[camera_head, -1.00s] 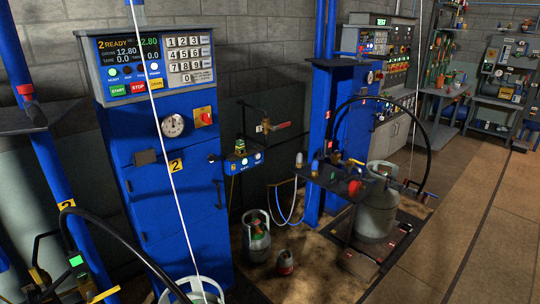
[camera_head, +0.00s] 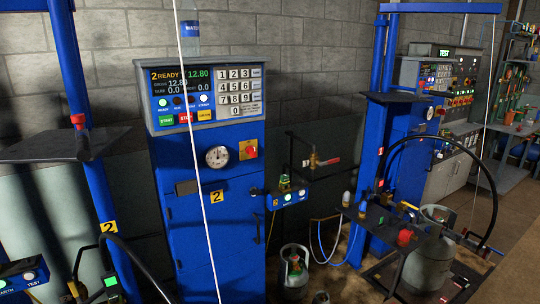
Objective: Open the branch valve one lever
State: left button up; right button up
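A small valve with a brass body (camera_head: 314,159) sits on a dark pipe against the grey block wall, right of the blue cabinet. Its red lever (camera_head: 332,161) points to the right, roughly in line with the pipe. No label on this valve can be read, so I cannot tell its number. Neither of my grippers shows in the head view, and nothing is seen touching the lever.
The blue cabinet (camera_head: 212,240) marked 2 stands left of the valve. A small blue box (camera_head: 288,198) is below it. A blue column (camera_head: 372,160) and a grey gas cylinder (camera_head: 430,250) stand to the right. A small cylinder (camera_head: 294,270) is on the floor.

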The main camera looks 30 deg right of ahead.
aim_at(334, 160)
jog(key=i+l+u, duration=0.1)
jog(key=l+u, duration=0.35)
jog(key=l, duration=0.85)
jog(key=k+l+u, duration=0.1)
jog(key=l+u, duration=0.4)
jog(key=l, duration=0.75)
